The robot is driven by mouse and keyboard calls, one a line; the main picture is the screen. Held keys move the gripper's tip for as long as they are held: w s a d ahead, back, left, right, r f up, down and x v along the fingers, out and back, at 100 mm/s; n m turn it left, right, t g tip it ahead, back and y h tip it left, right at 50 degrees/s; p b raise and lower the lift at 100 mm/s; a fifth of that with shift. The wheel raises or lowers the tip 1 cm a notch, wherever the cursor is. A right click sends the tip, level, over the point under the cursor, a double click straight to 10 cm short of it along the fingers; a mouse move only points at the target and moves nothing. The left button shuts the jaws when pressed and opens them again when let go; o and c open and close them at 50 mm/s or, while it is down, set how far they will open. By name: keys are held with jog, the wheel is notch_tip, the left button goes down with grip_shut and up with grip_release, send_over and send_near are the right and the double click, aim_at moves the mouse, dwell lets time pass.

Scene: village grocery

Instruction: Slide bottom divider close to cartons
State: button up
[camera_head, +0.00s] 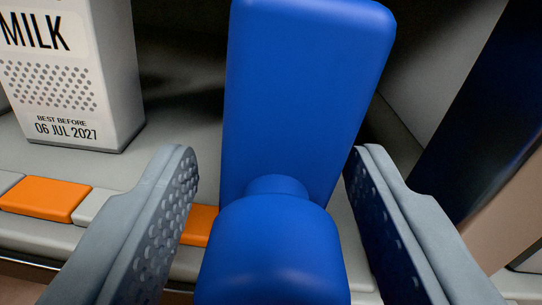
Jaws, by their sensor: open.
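The blue divider (300,95) stands upright on the shelf, with a rounded blue knob (272,250) at its front, nearest me. My gripper (268,165) is open, with one grey finger on each side of the knob. A gap shows between the left finger and the knob, and a narrower one at the right finger. A white milk carton (70,75) stands on the shelf to the left, apart from the divider. The divider's lower front is partly hidden by the knob.
The shelf (185,130) is bare between carton and divider. Orange and grey tags (45,198) line its front edge. A shelf side wall (440,70) and a dark upright panel (490,120) stand at the right.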

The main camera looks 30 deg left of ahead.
grip_shut()
jog(key=s+a, duration=0.2)
jog(key=a, duration=0.1)
jog(key=s+a, duration=0.1)
jog(key=a, duration=0.1)
jog(key=shift+s, duration=0.4)
jog(key=shift+a, duration=0.1)
grip_release()
jog(key=v, duration=1.7)
